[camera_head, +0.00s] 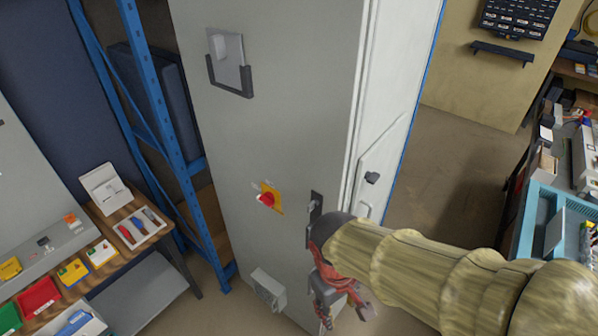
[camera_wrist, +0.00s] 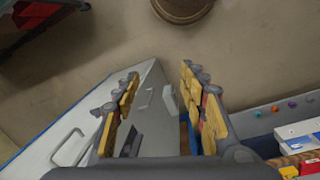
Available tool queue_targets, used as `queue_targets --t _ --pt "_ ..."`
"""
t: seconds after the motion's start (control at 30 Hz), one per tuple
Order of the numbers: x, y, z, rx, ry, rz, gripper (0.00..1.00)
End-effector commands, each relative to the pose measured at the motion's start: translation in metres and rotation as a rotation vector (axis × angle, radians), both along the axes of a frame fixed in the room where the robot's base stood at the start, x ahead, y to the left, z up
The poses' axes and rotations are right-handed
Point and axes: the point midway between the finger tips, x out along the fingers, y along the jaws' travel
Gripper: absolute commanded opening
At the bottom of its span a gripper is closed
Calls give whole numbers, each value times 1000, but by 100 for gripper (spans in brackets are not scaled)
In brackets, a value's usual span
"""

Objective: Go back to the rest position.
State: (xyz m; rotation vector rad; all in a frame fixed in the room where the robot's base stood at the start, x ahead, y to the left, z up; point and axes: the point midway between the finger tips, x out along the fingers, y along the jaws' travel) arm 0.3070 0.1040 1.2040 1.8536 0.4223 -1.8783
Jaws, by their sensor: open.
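My gripper (camera_head: 335,283) is at the end of my sleeved arm, in front of the tall grey cabinet (camera_head: 240,140) in the head view. In the wrist view my gripper (camera_wrist: 160,100) has its two yellow-padded fingers spread apart, with nothing between them. The cabinet also shows behind the fingers in the wrist view (camera_wrist: 75,130). A red and yellow rotary switch (camera_head: 268,198) and a dark handle (camera_head: 315,206) are on the cabinet front. The gripper is below and to the right of the switch. Whether it touches the cabinet is unclear.
A wooden workbench (camera_head: 160,232) with colored bins stands at the left, beside a blue shelf frame (camera_head: 150,100). A grey socket box (camera_head: 268,288) sits low on the cabinet. Another cluttered bench (camera_head: 545,190) is at the right. Open floor (camera_head: 450,160) lies between cabinet and right bench.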

Motion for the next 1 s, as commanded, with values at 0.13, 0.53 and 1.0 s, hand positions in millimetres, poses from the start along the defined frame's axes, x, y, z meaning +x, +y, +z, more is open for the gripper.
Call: queue_targets --t 0.13,0.53,1.0 --pt "-1 -20 -1 134 -137 -186 42" --pt "-11 -93 12 255 -475 -477 42" --pt "-11 -104 8 248 -493 -516 42"
